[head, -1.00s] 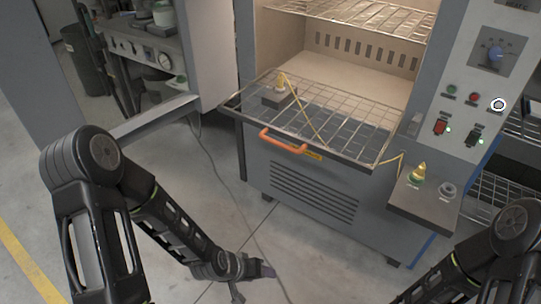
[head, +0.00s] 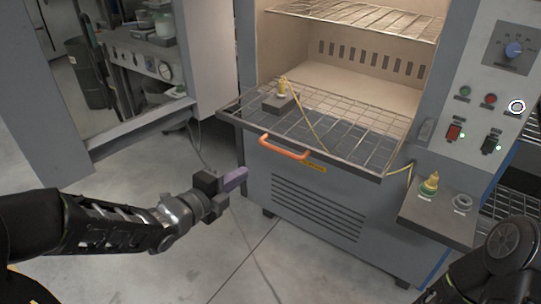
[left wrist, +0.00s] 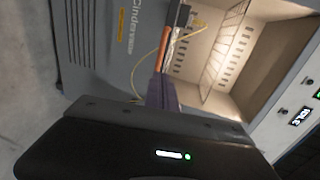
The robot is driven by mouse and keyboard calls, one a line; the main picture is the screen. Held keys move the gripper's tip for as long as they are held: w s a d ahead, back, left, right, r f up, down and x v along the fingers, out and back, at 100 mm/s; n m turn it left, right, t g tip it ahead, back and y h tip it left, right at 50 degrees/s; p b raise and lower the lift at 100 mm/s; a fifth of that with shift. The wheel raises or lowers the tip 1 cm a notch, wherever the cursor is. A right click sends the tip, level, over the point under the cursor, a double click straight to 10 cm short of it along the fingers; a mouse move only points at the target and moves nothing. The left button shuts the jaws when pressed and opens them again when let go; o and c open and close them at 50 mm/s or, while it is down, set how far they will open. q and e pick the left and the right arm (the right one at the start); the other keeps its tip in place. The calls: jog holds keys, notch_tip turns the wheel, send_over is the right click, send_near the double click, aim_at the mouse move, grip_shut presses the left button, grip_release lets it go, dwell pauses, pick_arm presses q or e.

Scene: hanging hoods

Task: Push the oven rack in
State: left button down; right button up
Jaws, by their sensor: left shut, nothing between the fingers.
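The oven rack (head: 340,130) is a wire shelf that sticks out of the open oven (head: 310,210), with an orange handle (head: 284,147) on its front edge. A small dark block with a yellow fitting (head: 281,99) sits on its left part, and a yellow cable runs from it across the rack. My left gripper (head: 240,176) is shut and empty, in front of the oven, left of and below the handle and apart from it. In the left wrist view the purple fingers (left wrist: 160,92) point toward the orange handle (left wrist: 175,38). My right gripper is out of view; only part of its arm shows.
An upper wire shelf (head: 365,20) is inside the oven. A side ledge (head: 437,215) at the right holds a yellow-green fitting and a grey ring. The control panel (head: 485,110) is above it. Open floor lies in front.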

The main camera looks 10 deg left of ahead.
aim_at(277, 151)
pick_arm(q)
jog(key=shift+w, duration=0.1)
jog(key=b+x, duration=0.2)
jog(key=x, duration=1.2)
